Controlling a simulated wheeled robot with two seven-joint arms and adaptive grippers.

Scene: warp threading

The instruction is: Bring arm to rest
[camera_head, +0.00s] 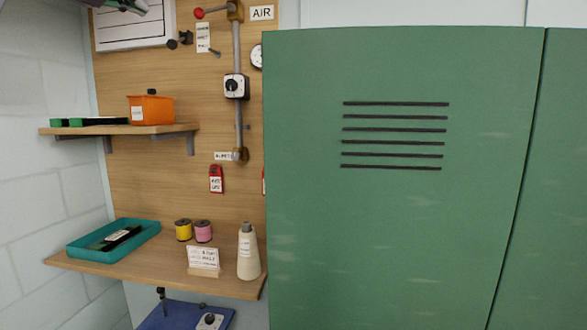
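Neither of my grippers can be made out in this view, and no arm clearly shows. A grey and dark piece (122,5) with a little green and purple is cut off by the top left edge. I cannot tell what it is. A wooden worktop (150,262) stands at the lower left. It holds a teal tray (84,250) with a dark item inside, a yellow spool (183,230), a pink spool (203,232), a small sign (203,258) and a cream cone (248,255) with a dark top.
A large green cabinet (400,230) with dark slots fills the middle and right. A wall shelf (120,130) holds an orange bin (150,109) and dark green-ended items. An air pipe (237,60) runs down the wooden panel. A blue object (185,317) sits below the worktop.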

